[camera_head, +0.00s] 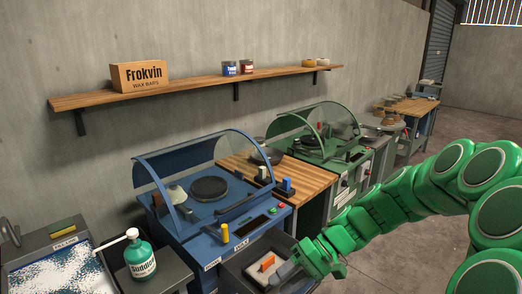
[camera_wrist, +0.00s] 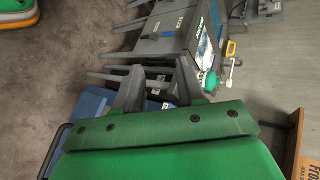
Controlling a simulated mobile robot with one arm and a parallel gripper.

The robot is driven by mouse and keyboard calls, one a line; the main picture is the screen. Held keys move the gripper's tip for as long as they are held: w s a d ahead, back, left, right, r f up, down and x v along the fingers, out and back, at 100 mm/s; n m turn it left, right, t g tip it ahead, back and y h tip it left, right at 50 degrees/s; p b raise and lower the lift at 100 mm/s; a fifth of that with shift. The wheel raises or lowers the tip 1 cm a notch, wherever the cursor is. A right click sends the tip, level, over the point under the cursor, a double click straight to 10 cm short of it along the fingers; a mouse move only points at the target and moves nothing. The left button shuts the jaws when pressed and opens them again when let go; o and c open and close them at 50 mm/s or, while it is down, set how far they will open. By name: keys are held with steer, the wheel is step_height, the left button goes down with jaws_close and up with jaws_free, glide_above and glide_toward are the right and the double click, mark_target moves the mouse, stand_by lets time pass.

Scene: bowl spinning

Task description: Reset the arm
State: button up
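My green arm reaches in from the right side of the head view. My gripper (camera_head: 284,272) is at its end, low in the picture, beside the front of the blue machine (camera_head: 211,211) and over a grey bin (camera_head: 237,270). In the wrist view, the two dark fingers of my gripper (camera_wrist: 158,82) stand apart with a gap between them. I see nothing held between them.
A green machine (camera_head: 315,146) stands behind the blue one, with a wooden worktop (camera_head: 300,178) between them. A green-and-white pump bottle (camera_head: 140,258) and a tray of white foam (camera_head: 60,272) are at lower left. A shelf (camera_head: 200,86) runs along the wall. Open floor lies at right.

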steer(key=s+d+r+h, duration=0.2)
steer(key=s+d+h, duration=0.1)
steer(key=s, duration=0.4)
steer(key=s+d+r+m+t+h, duration=0.1)
steer(key=s+d+r+h, duration=0.1)
steer(key=s, duration=0.6)
steer(key=s+d+r+m+t+h, duration=0.1)
steer(key=s+d+h, duration=0.3)
steer(key=s, duration=0.4)
steer(key=shift+s+d+r+h, duration=0.2)
steer(key=shift+r+h, duration=0.3)
steer(key=shift+h, duration=0.3)
